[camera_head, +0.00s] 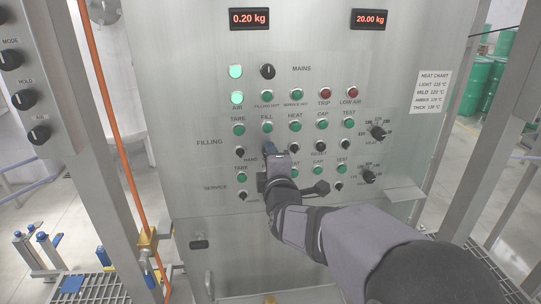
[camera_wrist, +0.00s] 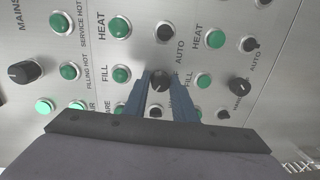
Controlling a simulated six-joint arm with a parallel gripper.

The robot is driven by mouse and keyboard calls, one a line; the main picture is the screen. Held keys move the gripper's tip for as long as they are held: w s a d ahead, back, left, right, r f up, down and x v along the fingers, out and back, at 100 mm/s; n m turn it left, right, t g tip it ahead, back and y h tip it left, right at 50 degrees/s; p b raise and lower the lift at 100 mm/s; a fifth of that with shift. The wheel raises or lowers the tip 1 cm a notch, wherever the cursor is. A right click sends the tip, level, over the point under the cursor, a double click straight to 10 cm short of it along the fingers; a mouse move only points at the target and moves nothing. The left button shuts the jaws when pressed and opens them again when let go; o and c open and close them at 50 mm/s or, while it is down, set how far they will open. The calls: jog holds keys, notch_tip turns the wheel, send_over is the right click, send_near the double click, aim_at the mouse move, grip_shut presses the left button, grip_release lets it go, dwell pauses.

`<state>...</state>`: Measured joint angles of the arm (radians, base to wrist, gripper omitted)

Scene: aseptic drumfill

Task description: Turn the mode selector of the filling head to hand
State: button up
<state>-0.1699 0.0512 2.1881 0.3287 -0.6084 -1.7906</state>
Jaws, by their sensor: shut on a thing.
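The black selector knob (camera_wrist: 160,79) under the FILL button of the filling row sits between my gripper's two blue fingers in the wrist view. My gripper (camera_head: 269,147) is shut on this knob at the steel panel. In the head view my gripper hides the knob. A HAND label shows at the lower left of my gripper in the head view, and an AUTO label shows near the knob in the wrist view. I cannot tell exactly where the knob's pointer stands.
Other selectors stand close by, such as the one under HEAT (camera_head: 295,151) and the one under TARE (camera_head: 240,152). Green buttons (camera_head: 267,128) line the row above. An orange hose (camera_head: 105,110) hangs at the left. A frame post (camera_head: 32,105) with knobs stands at far left.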

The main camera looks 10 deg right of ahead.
jog(key=o, duration=1)
jog(key=shift+o, duration=0.2)
jog(key=shift+s, duration=0.1)
jog(key=s+b, duration=0.2)
jog(key=s, duration=0.5)
jog(key=shift+r, duration=0.3)
